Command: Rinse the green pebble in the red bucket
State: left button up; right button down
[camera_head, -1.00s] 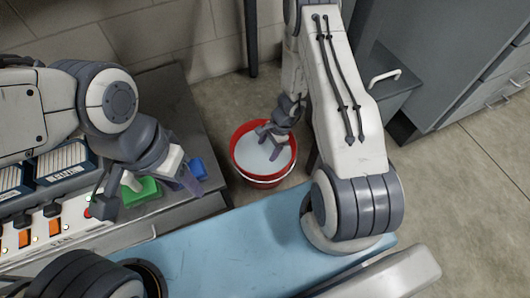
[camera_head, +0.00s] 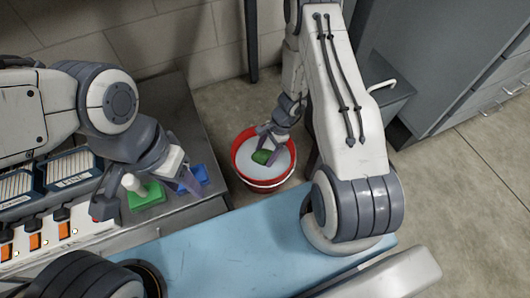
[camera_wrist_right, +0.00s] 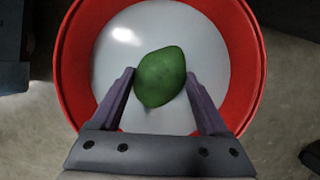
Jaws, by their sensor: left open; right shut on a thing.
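The red bucket (camera_head: 265,184) stands on the floor in the middle of the head view, with pale liquid inside it. My right gripper (camera_head: 264,154) reaches down into the bucket and is shut on the green pebble (camera_head: 262,157). In the right wrist view the pebble (camera_wrist_right: 160,77) sits between the fingertips against the pale liquid, inside the red rim (camera_wrist_right: 250,60). It shows whole there, at or just above the surface; I cannot tell which. My left gripper (camera_head: 146,199) is open over the grey bench, around a green block with a white peg.
A blue block (camera_head: 193,179) lies on the grey bench (camera_head: 185,115) beside the left gripper. Card-filled boxes (camera_head: 68,165) and a switch panel stand at the left. A light blue surface (camera_head: 230,245) lies in front of the bucket. Grey cabinets (camera_head: 440,70) stand at the right.

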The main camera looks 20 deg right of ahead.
jog(key=shift+r+p, duration=1)
jog(key=shift+r, duration=0.4)
dwell(5.6)
notch_tip(320, 180, up, 8)
jog(key=p, duration=0.6)
jog(key=shift+f, duration=0.2)
